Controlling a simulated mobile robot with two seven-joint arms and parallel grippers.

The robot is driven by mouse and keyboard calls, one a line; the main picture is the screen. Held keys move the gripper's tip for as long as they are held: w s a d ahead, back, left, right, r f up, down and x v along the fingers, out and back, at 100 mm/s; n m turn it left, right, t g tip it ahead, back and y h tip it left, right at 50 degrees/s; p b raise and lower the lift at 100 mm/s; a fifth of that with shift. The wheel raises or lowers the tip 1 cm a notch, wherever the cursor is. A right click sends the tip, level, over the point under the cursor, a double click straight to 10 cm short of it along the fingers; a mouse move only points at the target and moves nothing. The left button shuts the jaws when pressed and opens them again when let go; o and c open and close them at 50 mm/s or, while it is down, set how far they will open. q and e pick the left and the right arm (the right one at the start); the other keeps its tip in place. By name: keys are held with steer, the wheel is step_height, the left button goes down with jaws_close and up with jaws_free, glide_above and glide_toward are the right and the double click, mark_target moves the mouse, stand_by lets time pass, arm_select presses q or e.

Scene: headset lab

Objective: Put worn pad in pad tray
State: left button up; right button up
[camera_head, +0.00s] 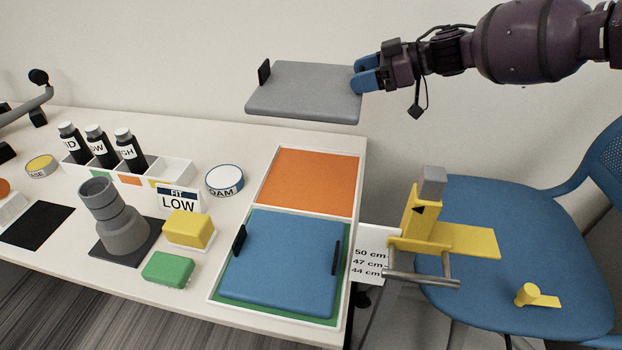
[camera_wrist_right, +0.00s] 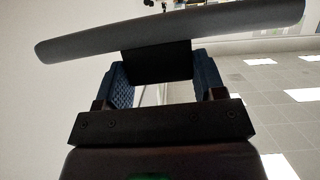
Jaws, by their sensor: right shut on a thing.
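A grey pad (camera_head: 304,90), which I take to be the worn pad, is held in the air above the back of the table, nearly level. A black tab (camera_head: 264,71) stands at its left end. My right gripper (camera_head: 366,76) is shut at its right end. In the right wrist view, the blue fingers (camera_wrist_right: 165,80) close on a black tab (camera_wrist_right: 157,62) under the grey pad (camera_wrist_right: 200,27). The pad tray (camera_head: 262,178) has a white rim and two compartments. The orange compartment (camera_head: 308,182) is empty; a blue pad (camera_head: 282,262) lies in the green one. My left gripper is out of view.
Left of the tray are a yellow block (camera_head: 188,229), a green block (camera_head: 168,268), a round tin (camera_head: 225,180) and a grey stand (camera_head: 122,228). Black bottles (camera_head: 130,150) stand in a white rack. A yellow device (camera_head: 422,225) and blue chair (camera_head: 540,215) are at right.

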steer(key=b, duration=0.2)
glide_above(350, 184)
step_height(350, 184, down, 6)
steer(key=shift+f, duration=0.1)
steer(key=shift+g, duration=0.3)
step_height(350, 184, down, 19)
steer(key=b, duration=0.4)
steer(key=shift+s+b, duration=0.1)
steer(key=shift+b, duration=0.2)
steer(key=shift+f, duration=0.15)
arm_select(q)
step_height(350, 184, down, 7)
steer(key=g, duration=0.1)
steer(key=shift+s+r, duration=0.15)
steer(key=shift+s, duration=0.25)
arm_select(e)
steer(key=o, duration=1)
steer(key=shift+c, duration=0.2)
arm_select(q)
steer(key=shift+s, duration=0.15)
